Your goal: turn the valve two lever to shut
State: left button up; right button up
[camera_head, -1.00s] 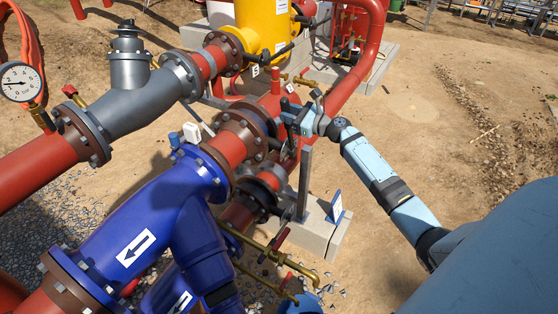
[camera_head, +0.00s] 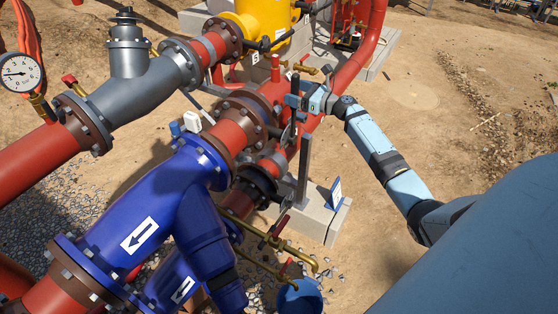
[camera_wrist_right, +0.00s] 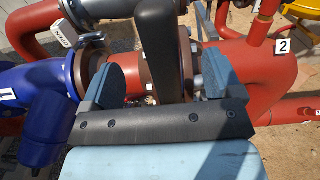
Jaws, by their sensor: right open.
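The valve two lever is a black handle (camera_wrist_right: 157,45) in the right wrist view. It stands between the two blue-grey fingers of my right gripper (camera_wrist_right: 161,82), in front of a flanged red pipe. The fingers are spread, with a gap visible on each side of the handle. A white tag with the number 2 (camera_wrist_right: 283,46) is on the red pipe to the right. In the head view my right gripper (camera_head: 291,102) is at the red pipework above the blue strainer body (camera_head: 160,215). There the lever is small and partly hidden by the gripper. My left gripper is out of view.
A grey strainer (camera_head: 135,75) and pressure gauge (camera_head: 20,72) are at the left. A yellow vessel (camera_head: 265,20) stands behind. Brass taps (camera_head: 290,250) hang over a blue bucket-like thing (camera_head: 300,297). A grey post (camera_head: 304,170) stands below the gripper. Open sandy ground lies right.

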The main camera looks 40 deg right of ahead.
jog(key=p+v, duration=0.1)
jog(key=v, duration=0.4)
jog(key=shift+s+d, duration=0.15)
jog(key=shift+s, duration=0.25)
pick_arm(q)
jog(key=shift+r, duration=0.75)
pick_arm(e)
jog(key=shift+s+d, duration=0.25)
jog(key=shift+s, duration=0.3)
pick_arm(q)
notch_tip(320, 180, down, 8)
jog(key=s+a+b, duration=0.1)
jog(key=b, duration=0.2)
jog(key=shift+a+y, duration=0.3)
pick_arm(e)
jog(key=v, duration=1.3)
jog(key=shift+s+d, duration=0.2)
jog(key=shift+s, duration=0.15)
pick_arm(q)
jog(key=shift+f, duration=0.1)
pick_arm(e)
jog(key=shift+a+f, duration=0.1)
jog(key=shift+f, duration=0.05)
